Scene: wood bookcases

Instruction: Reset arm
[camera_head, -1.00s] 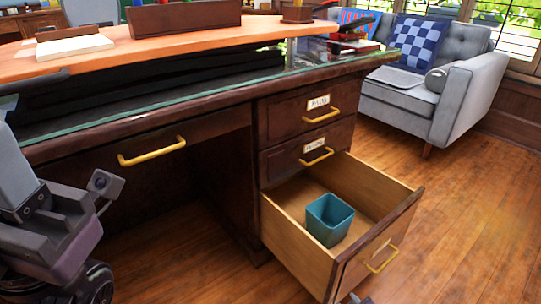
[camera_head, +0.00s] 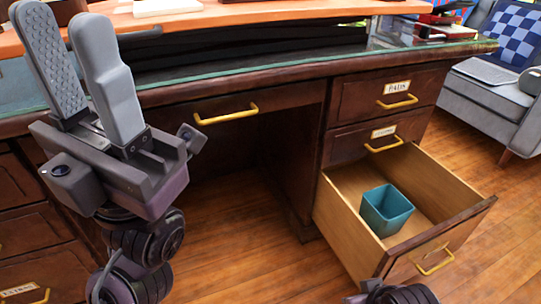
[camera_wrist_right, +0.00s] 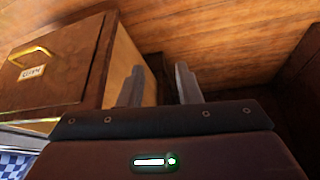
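My left gripper (camera_head: 62,28) stands at the left of the head view, fingers pointing up, in front of the desk. Its two fingers are a little apart with nothing between them. My right arm shows only as a small dark part at the bottom edge of the head view, below the open drawer. In the right wrist view my right gripper (camera_wrist_right: 161,82) has its fingers apart and empty, with the wooden floor behind them.
A dark desk (camera_head: 285,95) fills the middle. Its lower right drawer (camera_head: 345,225) is pulled out and holds a teal cup (camera_head: 387,210). A grey sofa (camera_head: 490,105) stands at the right. Wooden floor (camera_head: 250,265) is free in front.

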